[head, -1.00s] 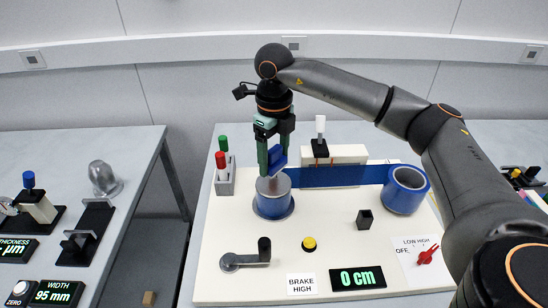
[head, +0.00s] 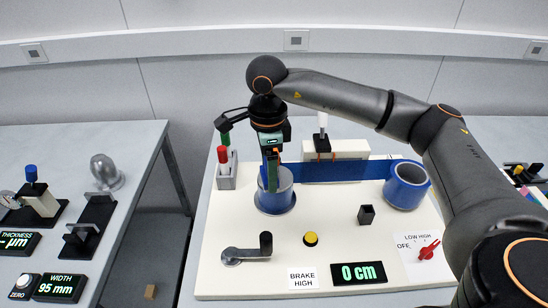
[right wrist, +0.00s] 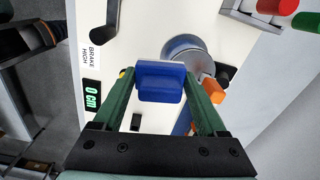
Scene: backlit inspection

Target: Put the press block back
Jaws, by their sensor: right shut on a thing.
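My right gripper (head: 271,184) is shut on the press block, a blue block (right wrist: 160,82) seen between the green fingers in the right wrist view. In the head view the fingers mostly hide the block. The gripper points down at the left spool (head: 283,200), a grey-topped core with blue tape at its base. In the right wrist view the spool's round metal top (right wrist: 184,48) lies just beyond the block. I cannot tell whether they touch. An orange piece (right wrist: 213,91) shows beside the right finger. My left gripper is not in view.
Blue tape (head: 335,171) runs to a blue roll (head: 408,187) on the right. A holder with a red-capped marker (head: 223,160) stands left of the spool. A crank (head: 248,254), yellow button (head: 310,239), small black holder (head: 366,215) and red knob (head: 428,250) sit in front.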

